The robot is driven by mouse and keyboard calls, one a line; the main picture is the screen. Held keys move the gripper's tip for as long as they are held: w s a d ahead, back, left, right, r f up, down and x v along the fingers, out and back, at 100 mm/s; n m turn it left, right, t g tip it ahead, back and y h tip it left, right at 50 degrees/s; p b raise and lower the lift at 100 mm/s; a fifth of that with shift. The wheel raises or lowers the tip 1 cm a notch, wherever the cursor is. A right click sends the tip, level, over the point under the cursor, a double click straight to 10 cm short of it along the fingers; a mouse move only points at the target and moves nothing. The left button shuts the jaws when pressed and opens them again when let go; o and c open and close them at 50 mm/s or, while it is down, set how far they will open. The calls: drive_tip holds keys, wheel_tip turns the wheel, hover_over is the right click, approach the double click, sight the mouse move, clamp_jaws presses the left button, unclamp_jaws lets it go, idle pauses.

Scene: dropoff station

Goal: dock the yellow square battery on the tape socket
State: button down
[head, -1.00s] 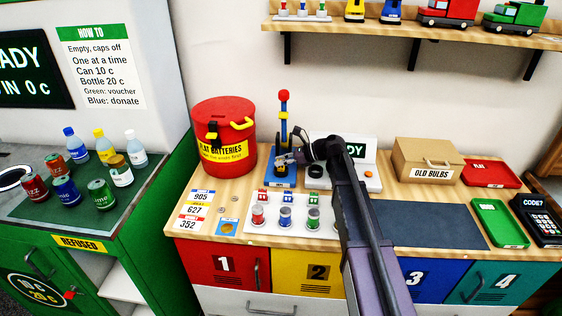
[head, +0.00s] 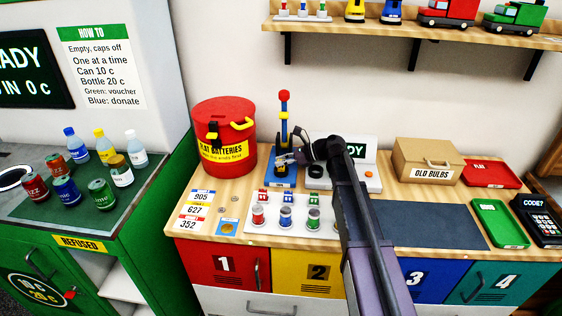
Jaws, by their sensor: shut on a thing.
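My gripper (head: 284,159) is at the blue stand (head: 281,176) on the wooden counter, in front of its upright post. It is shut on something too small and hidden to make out. The stand carries a blue post with a red knob on top, and black and yellow parts beside it. I cannot pick out the yellow square battery for sure. I cannot tell which part is the tape socket; a black round piece (head: 316,171) sits just right of the gripper, partly beside my arm.
A red flat-batteries bin (head: 224,165) stands left of the stand. A white rack (head: 262,232) with several small coloured cylinders is in front. A display panel (head: 370,155) is behind my arm. A dark mat (head: 430,225) lies clear at right, near an old-bulbs box (head: 410,166).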

drive_tip(key=shift+f+b, duration=0.6)
drive_tip(key=shift+f, duration=0.05)
idle(0.6)
drive_tip(key=c, duration=0.9)
unclamp_jaws()
drive_tip(key=shift+o, duration=0.2)
drive_tip(key=shift+d+r, duration=0.1)
drive_tip(key=shift+p+v, duration=2.15)
drive_tip(key=shift+v, duration=3.25)
drive_tip(key=shift+r, duration=0.1)
